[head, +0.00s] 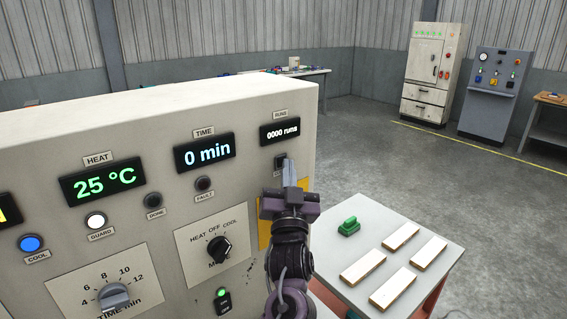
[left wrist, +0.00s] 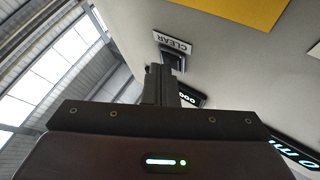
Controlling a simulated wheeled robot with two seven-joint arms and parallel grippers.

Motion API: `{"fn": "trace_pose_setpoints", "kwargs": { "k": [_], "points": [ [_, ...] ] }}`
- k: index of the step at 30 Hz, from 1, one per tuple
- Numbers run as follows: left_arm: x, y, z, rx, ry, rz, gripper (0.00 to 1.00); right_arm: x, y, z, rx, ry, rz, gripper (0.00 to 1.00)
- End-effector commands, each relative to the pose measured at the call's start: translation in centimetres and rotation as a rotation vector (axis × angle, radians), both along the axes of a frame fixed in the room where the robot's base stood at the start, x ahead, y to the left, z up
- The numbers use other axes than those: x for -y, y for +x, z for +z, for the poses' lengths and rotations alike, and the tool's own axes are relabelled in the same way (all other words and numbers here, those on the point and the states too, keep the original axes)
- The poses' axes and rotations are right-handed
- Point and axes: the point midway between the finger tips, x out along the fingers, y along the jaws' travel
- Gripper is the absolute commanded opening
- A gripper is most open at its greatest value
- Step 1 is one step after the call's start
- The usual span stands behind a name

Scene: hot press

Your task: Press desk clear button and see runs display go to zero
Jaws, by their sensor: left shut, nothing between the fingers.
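The runs display (head: 280,131) on the desk's panel reads "0000 runs" in white. The dark clear button (head: 280,160) is below it, partly hidden by my fingers; its CLEAR label (left wrist: 172,42) shows in the left wrist view, beside the button (left wrist: 174,56). My left gripper (head: 289,172) is shut and empty, its fingertips at the button's face. They overlap the button's edge in the left wrist view (left wrist: 160,68). I cannot tell whether they touch or push it. My right gripper is not in view.
The panel also has a heat display (head: 103,181) at 25 °C, a time display (head: 204,152) at 0 min, knobs and lamps. A side table (head: 385,225) at right holds a green-handled piece (head: 349,226) and several pale bars. The floor beyond is open.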

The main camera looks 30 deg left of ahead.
Motion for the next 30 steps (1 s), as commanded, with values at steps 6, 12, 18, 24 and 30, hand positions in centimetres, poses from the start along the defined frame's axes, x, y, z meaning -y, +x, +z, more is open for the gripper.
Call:
{"fn": "trace_pose_setpoints", "kwargs": {
  "k": [6,12,18,24,30],
  "points": [
    [0.7,-0.3,0.0,0.0,-0.002,0.001,0.0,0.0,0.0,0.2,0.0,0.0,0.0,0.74],
    [1.4,-0.6,0.0,0.0,-0.002,0.001,0.0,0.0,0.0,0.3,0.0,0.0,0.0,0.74],
    [1.4,-0.6,0.0,0.0,-0.001,0.001,0.0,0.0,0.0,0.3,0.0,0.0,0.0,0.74],
    [2.3,-0.8,0.0,0.0,-0.002,-0.001,0.0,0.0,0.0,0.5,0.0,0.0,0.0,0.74],
    [4.2,-1.5,0.0,0.0,-0.003,-0.001,0.0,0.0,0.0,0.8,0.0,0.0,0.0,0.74]
  ]
}}
